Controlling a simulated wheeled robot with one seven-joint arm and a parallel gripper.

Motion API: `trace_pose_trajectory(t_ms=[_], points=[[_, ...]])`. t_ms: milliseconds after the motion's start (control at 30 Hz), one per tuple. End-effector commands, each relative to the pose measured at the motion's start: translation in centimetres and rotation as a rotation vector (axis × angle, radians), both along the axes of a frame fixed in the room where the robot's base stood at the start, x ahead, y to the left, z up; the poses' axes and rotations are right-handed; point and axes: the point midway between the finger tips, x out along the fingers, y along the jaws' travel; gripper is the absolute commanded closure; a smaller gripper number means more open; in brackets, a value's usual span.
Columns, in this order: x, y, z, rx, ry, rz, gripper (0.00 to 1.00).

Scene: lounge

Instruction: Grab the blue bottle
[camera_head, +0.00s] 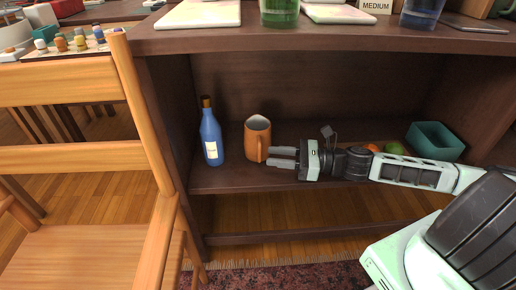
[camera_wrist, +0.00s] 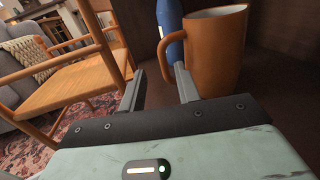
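The blue bottle (camera_head: 210,136) stands upright on the shelf of the dark wooden unit, near its left end. It has a brown cap and a pale label. An orange-brown mug (camera_head: 258,138) stands just right of it, handle toward the front. My gripper (camera_head: 283,157) is open and empty, at the mug's right front side, its fingers pointing left. In the wrist view my gripper (camera_wrist: 160,88) has its fingers apart; the mug (camera_wrist: 217,50) is close beside the right finger. The bottle (camera_wrist: 171,30) is beyond, partly hidden by the mug. I cannot tell whether a finger touches the mug.
A wooden chair (camera_head: 150,110) stands close at the left front of the shelf. A teal box (camera_head: 434,141), a green fruit (camera_head: 395,148) and an orange one (camera_head: 371,147) lie at the shelf's right. Glasses and boards stand on the top (camera_head: 340,38).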

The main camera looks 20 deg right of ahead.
Motion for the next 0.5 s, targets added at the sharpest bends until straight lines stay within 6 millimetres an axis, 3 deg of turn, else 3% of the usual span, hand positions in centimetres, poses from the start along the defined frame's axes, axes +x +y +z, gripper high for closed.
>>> trace_pose_trajectory(t_ms=[333, 500], points=[[2.5, 3.5, -0.3, 0.000, -0.001, 0.005, 0.68], [3.0, 4.3, -0.1, 0.000, 0.000, 0.001, 0.68]])
